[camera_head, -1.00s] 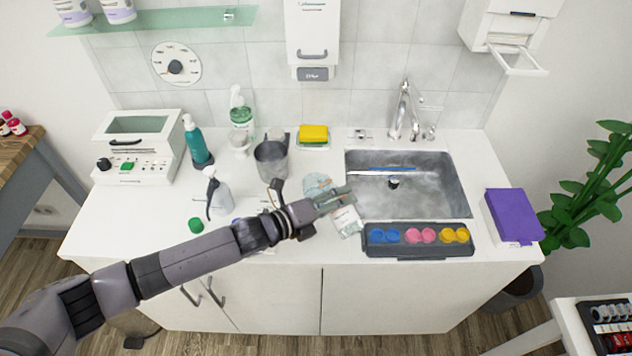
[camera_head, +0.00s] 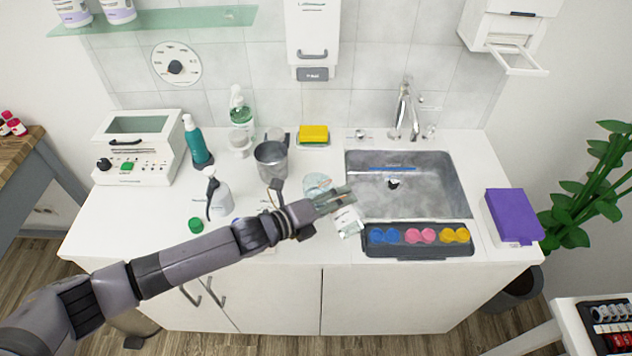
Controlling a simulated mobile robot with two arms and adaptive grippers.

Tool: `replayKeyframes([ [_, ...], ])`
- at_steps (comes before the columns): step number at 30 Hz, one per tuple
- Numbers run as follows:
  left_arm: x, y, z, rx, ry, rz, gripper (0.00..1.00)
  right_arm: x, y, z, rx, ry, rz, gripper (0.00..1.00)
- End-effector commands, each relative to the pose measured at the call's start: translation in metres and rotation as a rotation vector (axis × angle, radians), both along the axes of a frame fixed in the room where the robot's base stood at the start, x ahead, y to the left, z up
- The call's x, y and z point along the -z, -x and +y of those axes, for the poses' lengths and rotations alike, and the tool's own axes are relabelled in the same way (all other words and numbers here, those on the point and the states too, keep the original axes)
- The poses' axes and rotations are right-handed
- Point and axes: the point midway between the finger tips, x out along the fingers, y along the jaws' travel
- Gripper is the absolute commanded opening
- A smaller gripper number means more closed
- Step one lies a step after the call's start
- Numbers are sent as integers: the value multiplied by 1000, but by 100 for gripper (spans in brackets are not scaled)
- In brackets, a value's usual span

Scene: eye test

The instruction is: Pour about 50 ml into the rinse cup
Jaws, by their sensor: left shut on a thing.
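My left gripper (camera_head: 335,199) is shut in front of the sink's left edge, on a pale thing with a printed label (camera_head: 348,223). The gripper hides part of it, and I cannot tell whether it is a bottle or a packet. A clear, bluish round shape (camera_head: 317,183) shows just behind the gripper; I cannot tell whether it belongs to the held thing. A grey see-through jug or cup (camera_head: 270,163) stands to the left. A small whitish cup (camera_head: 239,145) stands farther left. I cannot tell which is the rinse cup. My right gripper is not in view.
A spray bottle (camera_head: 219,195), a green cap (camera_head: 196,225), a teal bottle (camera_head: 196,143) and a green pump bottle (camera_head: 241,110) stand left. The sink (camera_head: 430,190) lies right, with a tray of coloured pots (camera_head: 400,250) before it and a purple box (camera_head: 514,215) beyond.

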Motion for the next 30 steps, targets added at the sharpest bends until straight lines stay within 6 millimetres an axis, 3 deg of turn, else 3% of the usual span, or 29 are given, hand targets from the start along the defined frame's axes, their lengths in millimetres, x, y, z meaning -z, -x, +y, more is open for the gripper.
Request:
replayKeyframes([
  [13, 4, -1, 0, -1, -16, -32, 15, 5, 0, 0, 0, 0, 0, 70],
  [23, 26, -9, 5, -5, -145, -258, 15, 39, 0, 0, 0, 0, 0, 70],
  [25, 4, -10, 6, -5, -168, -298, 15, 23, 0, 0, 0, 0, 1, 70],
  [30, -19, -14, 8, -6, -217, -382, 15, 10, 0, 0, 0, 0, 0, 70],
])
